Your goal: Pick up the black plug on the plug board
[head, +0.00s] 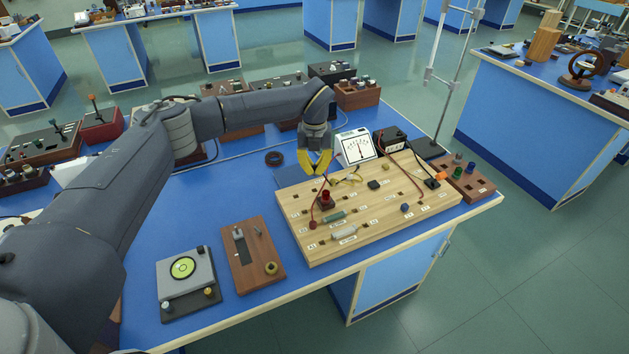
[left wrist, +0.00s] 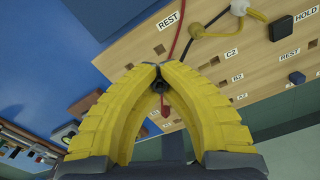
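My left gripper (head: 317,172) is over the back left corner of the wooden plug board (head: 420,200). In the left wrist view its yellow fingers (left wrist: 157,70) close together at the tips. A small dark piece (left wrist: 157,87), which looks like the black plug, sits between them, mostly hidden by the fingers. The square hole marked REST (left wrist: 160,50) shows just beyond the tips. A red plug (head: 326,198) stands on the board close in front of the gripper, with a red wire rising past the fingers. My right gripper is not in view.
A white dial meter (head: 356,148) and a black box (head: 392,142) stand behind the board. A black plug-like end (head: 432,183) lies near the board's right edge. A brown wooden piece (head: 252,262) and a grey device with a green disc (head: 185,268) lie to the left.

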